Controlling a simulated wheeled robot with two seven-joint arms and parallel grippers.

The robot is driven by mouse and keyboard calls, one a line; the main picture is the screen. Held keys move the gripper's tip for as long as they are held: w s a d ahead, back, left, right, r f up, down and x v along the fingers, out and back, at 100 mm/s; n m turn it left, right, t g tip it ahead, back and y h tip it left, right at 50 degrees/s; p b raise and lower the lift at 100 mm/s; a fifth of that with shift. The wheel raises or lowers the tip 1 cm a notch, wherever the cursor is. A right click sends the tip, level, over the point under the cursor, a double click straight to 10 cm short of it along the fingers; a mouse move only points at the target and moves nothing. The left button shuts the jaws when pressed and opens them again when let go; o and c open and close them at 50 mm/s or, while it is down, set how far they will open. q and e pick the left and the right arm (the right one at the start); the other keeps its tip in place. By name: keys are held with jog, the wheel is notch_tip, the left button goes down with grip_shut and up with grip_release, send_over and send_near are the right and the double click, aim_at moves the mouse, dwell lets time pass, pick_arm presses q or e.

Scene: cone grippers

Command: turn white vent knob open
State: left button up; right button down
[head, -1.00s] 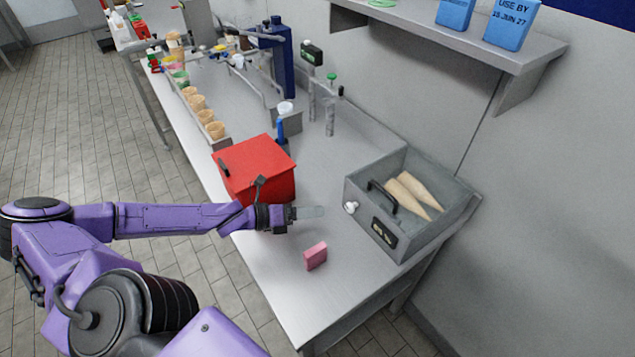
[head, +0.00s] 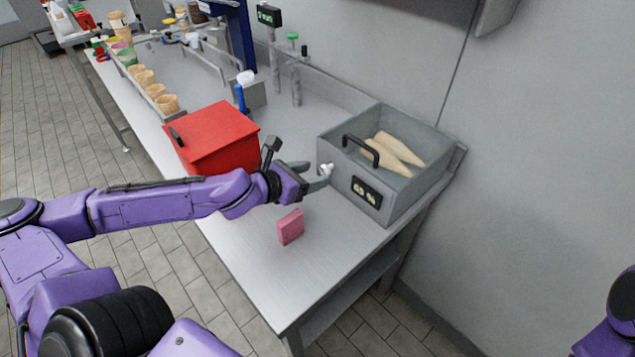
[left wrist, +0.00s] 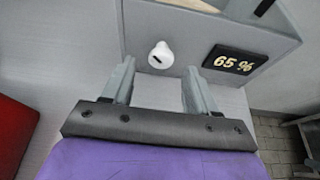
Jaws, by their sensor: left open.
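The white vent knob (head: 326,169) is on the front of a grey box (head: 345,160), left of its display. In the left wrist view the knob (left wrist: 161,55) shows a short dark mark, lying nearly level. My left gripper (head: 326,175) is open, with its fingers pointing at the box front. In the left wrist view the left gripper's fingertips (left wrist: 160,72) stand apart, with the knob just beyond and between them; nothing is held. I cannot tell whether a finger touches it. The right gripper is not in view; only part of a purple arm shows at the lower right.
The box holds two cones (head: 395,152) and has a black handle (head: 360,148) above the display (left wrist: 234,62), which reads 65 %. A red box (head: 212,140) stands left of my gripper, and a pink block (head: 290,227) lies in front. The table's front right is clear.

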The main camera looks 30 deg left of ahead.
aim_at(328, 169)
pick_arm(q)
jog(key=shift+b+x, duration=0.55)
jog(key=shift+x, duration=0.55)
jog(key=shift+w+d+f, duration=0.1)
jog(key=shift+w+d, duration=0.05)
jog(key=shift+w, duration=0.2)
jog(key=shift+c, duration=0.3)
jog(key=c, duration=1)
